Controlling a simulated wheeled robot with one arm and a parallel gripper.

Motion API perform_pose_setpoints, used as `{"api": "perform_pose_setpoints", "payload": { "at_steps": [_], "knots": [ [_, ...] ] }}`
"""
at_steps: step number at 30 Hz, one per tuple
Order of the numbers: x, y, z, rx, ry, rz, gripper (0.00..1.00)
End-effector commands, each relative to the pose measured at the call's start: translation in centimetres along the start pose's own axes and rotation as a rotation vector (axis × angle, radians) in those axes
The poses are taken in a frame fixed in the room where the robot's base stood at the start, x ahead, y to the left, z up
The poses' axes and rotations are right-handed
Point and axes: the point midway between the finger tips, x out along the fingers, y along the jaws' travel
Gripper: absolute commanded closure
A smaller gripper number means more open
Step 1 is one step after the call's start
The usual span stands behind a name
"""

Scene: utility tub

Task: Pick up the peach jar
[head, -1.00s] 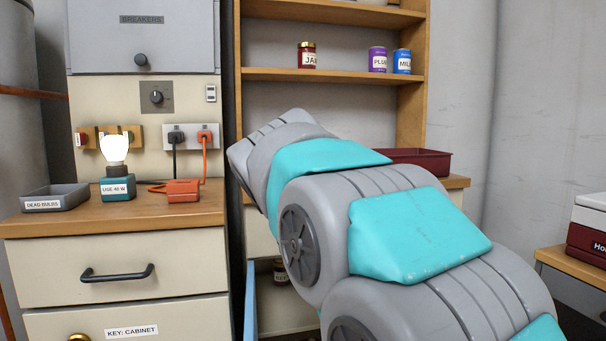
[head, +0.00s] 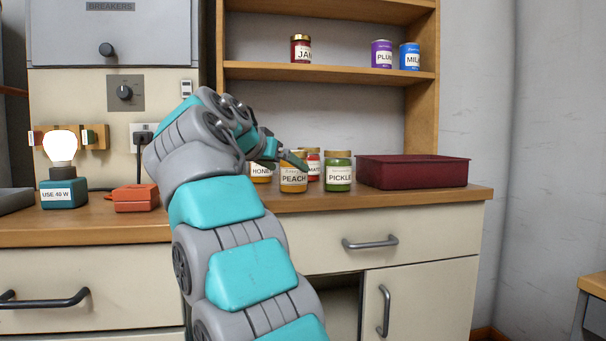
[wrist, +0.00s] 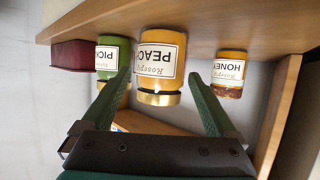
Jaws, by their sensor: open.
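The peach jar (head: 293,180), orange with a gold lid and a white PEACH label, stands on the wooden counter among other jars. My gripper (head: 285,158) is open and empty just above and beside it in the head view. In the wrist view, which is upside down, the peach jar (wrist: 160,55) appears between the two green fingers of my gripper (wrist: 159,76). I cannot tell whether the fingertips reach around the jar.
A green pickle jar (head: 338,172) stands close on the right, a tomato jar (head: 313,163) behind, and a honey jar (head: 261,172) on the left. A dark red bin (head: 412,172) is further right. A shelf (head: 330,74) with jars hangs above.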

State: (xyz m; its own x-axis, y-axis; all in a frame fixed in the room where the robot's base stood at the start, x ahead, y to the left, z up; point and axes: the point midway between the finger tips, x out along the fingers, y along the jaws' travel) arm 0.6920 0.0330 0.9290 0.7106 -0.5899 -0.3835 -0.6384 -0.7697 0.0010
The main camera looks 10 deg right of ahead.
Motion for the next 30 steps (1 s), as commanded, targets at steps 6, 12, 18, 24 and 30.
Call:
{"api": "perform_pose_setpoints", "payload": {
  "at_steps": [6,12,18,24,30],
  "knots": [
    [1.7,-0.1,0.1,0.002,-0.001,0.000,0.07],
    [3.1,-0.2,0.1,0.000,-0.001,0.001,0.07],
    [5.6,-0.4,0.1,0.000,0.000,-0.001,0.07],
    [7.8,-0.2,0.1,0.001,0.000,0.000,0.07],
    [7.8,-0.2,0.1,0.001,0.000,0.000,0.08]
  ]
}}
